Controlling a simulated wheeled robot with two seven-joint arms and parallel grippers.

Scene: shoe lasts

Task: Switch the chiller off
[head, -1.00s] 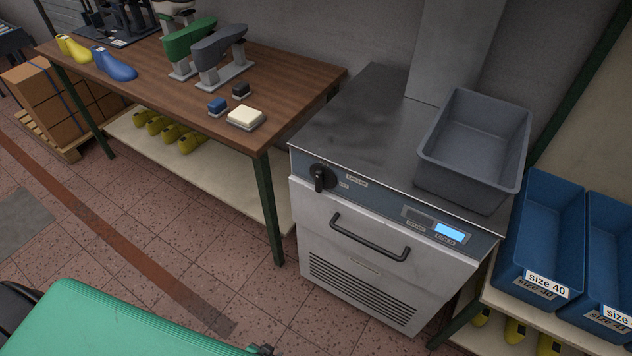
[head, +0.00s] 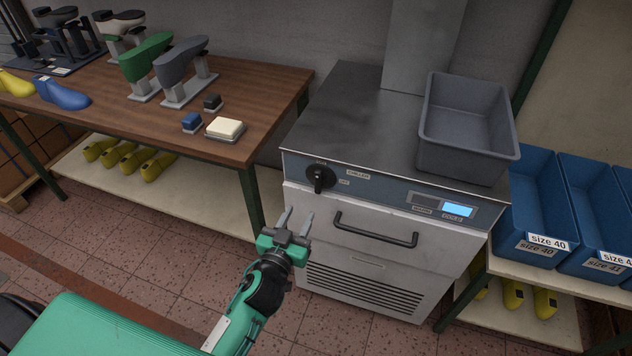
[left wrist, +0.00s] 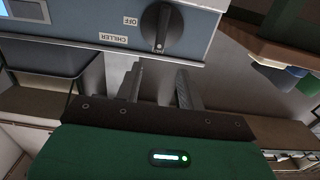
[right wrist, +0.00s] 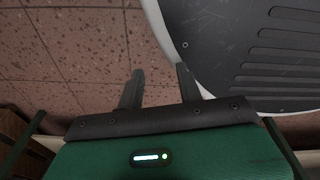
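The chiller (head: 365,235) is a white and steel cabinet with a blue-grey control strip. Its black rotary knob (head: 319,179) sits at the left end of the strip, and its display (head: 458,210) is lit light blue. In the left wrist view the knob (left wrist: 161,27) is upper right of centre, beside the labels "OFF" and "CHILLER". My left gripper (head: 296,221) is open and empty, in front of the cabinet and a little below the knob, not touching it. My right gripper (right wrist: 158,88) is open and empty over the floor; it is out of the head view.
A grey bin (head: 466,150) stands on the chiller's right top. A wooden bench (head: 240,150) with lasts, small blocks and a cream pad is at left. Blue "size 40" bins (head: 538,235) stand at right. A black handle (head: 375,238) crosses the chiller front below the strip.

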